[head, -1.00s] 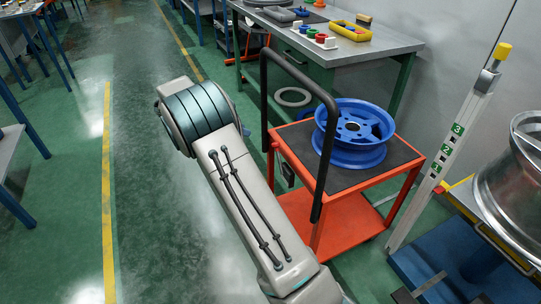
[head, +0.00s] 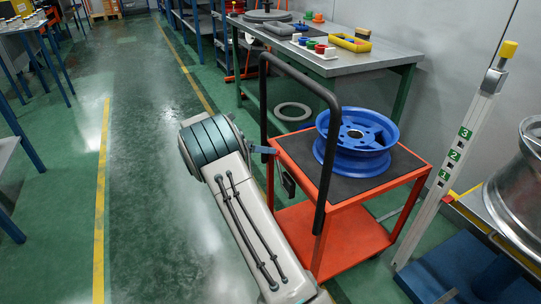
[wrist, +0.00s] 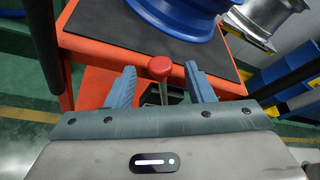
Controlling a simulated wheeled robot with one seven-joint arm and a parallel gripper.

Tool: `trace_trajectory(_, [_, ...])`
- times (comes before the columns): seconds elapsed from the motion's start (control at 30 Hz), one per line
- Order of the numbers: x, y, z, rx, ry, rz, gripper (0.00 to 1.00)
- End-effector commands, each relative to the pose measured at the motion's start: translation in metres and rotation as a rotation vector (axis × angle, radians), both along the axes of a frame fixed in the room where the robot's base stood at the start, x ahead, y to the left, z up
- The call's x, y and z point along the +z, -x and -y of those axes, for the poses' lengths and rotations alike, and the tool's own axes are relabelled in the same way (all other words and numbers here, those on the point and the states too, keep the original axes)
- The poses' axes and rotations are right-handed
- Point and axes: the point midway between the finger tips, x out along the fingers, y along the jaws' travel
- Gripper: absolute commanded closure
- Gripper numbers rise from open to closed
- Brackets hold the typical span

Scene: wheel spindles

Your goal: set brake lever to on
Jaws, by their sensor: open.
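The brake lever (wrist: 160,68) shows in the wrist view as a red round knob on a thin metal stem. It rises from a dark box at the edge of the orange cart (wrist: 95,48). My gripper (wrist: 159,72) is open, with one blue-grey finger on each side of the knob and visible gaps between. In the head view a bit of my gripper (head: 263,150) shows at the cart's left edge, mostly hidden behind my arm.
A blue wheel rim (head: 352,160) lies on the cart. The cart's black handle (head: 328,150) rises close to my arm. A workbench (head: 375,52) stands behind, and a numbered post (head: 452,160) and silver rim (head: 520,190) at right.

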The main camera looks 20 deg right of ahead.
Motion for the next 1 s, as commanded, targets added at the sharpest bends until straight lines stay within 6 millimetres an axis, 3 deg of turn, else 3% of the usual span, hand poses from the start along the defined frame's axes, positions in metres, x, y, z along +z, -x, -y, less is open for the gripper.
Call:
trace_trajectory(0.2, [-0.008,0.004,0.021,-0.001,0.001,0.001,0.52])
trace_trajectory(0.53, [-0.008,0.004,0.024,0.0,0.0,0.001,0.52])
trace_trajectory(0.57, [-0.008,0.004,0.024,0.0,0.0,0.001,0.57])
trace_trajectory(0.7, [-0.008,0.004,0.024,0.0,0.0,0.001,0.96])
trace_trajectory(0.73, [-0.008,0.004,0.024,-0.001,-0.001,0.001,1.0])
trace_trajectory(1.0, [-0.006,0.004,0.016,0.012,-0.002,0.021,1.0])
